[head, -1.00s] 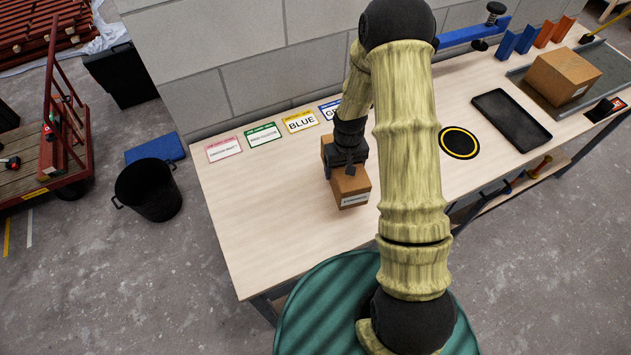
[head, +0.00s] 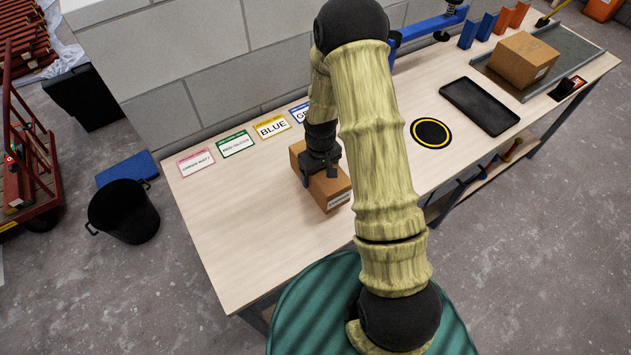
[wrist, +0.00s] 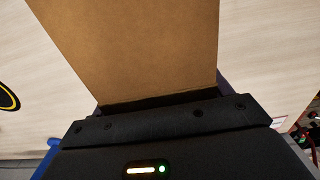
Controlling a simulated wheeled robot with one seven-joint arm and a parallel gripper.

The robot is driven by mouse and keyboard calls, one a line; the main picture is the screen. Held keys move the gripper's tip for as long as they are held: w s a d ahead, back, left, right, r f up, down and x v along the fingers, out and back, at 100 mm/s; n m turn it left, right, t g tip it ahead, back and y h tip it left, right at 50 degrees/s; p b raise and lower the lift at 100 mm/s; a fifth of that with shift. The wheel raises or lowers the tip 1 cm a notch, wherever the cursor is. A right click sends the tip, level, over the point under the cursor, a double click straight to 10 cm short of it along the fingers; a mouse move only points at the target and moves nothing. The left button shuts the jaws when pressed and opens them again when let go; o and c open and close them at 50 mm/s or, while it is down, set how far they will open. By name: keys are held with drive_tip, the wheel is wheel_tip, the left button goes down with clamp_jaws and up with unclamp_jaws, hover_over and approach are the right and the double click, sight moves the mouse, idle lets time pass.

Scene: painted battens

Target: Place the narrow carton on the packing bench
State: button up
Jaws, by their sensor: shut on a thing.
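The narrow carton (head: 331,193) is a brown cardboard box with a white label on its near end. It is at the left part of the pale wooden packing bench (head: 243,240). My gripper (head: 321,168) is shut on the carton from above. In the wrist view the carton (wrist: 140,45) fills the upper middle, close against the dark gripper body (wrist: 165,125). The fingertips are hidden there. I cannot tell whether the carton's underside touches the bench top.
Several coloured label cards (head: 271,127) lie along the wall side. To the right are a black disc with a yellow ring (head: 431,132), a black tray (head: 480,106) and a larger carton (head: 523,60). The bench's left front is clear. A black bucket (head: 124,212) stands on the floor.

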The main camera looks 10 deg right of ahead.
drive_tip(key=shift+f, duration=0.85)
drive_tip(key=shift+f+p, duration=0.85)
drive_tip(key=shift+f, duration=1.2)
drive_tip(key=shift+f, duration=0.2)
drive_tip(key=o, duration=1.4)
drive_tip(key=shift+o, duration=0.2)
wheel_tip(320, 180, up, 11)
drive_tip(key=b, duration=0.4)
drive_tip(key=shift+r, duration=0.7)
